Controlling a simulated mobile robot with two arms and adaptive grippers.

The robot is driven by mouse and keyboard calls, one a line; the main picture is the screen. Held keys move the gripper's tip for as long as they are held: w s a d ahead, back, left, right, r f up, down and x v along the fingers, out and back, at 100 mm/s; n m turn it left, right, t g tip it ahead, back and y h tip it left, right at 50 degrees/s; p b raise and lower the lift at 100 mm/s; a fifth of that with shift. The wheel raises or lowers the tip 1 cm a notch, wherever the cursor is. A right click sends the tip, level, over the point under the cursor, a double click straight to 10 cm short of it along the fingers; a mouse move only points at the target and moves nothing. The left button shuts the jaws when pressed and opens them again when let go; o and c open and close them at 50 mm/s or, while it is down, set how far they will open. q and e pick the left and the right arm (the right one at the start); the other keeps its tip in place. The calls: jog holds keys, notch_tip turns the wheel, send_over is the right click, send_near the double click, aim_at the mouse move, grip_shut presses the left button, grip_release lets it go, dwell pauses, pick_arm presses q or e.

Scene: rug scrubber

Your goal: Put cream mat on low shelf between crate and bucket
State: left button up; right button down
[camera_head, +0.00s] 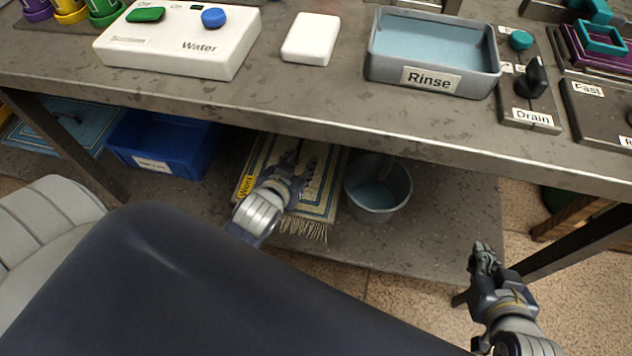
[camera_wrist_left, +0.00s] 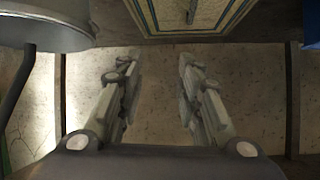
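The cream mat (camera_head: 322,185) has a dark patterned border, a yellow tag and a fringed front edge. It lies on the low shelf (camera_head: 440,215) between the blue crate (camera_head: 165,145) and the grey bucket (camera_head: 378,200). My left gripper (camera_head: 295,166) is over the mat in the head view and hides part of it. In the left wrist view its fingers (camera_wrist_left: 158,95) are apart with nothing between them, and the mat (camera_wrist_left: 195,14) shows beyond the fingertips. The bucket (camera_wrist_left: 45,30) is at top left there. My right gripper (camera_head: 484,258) is empty-looking, off the shelf's right end; its finger gap is unclear.
The tabletop (camera_head: 270,92) overhangs the shelf. It carries a Water control box (camera_head: 180,60), a white block (camera_head: 311,38), a Rinse basin (camera_head: 434,45) and a Drain panel (camera_head: 525,85). Blue mats (camera_head: 75,125) lie left of the crate. A table leg (camera_head: 570,240) stands at right.

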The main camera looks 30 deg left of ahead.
pick_arm(q)
jog(key=s+d+r+m+g+h, duration=0.1)
jog(key=s+d+r+m+h, duration=0.2)
jog(key=s+d+r, duration=0.3)
jog(key=shift+s+d+r, duration=0.2)
jog(key=shift+s+d, duration=0.35)
jog(key=shift+d, duration=0.7)
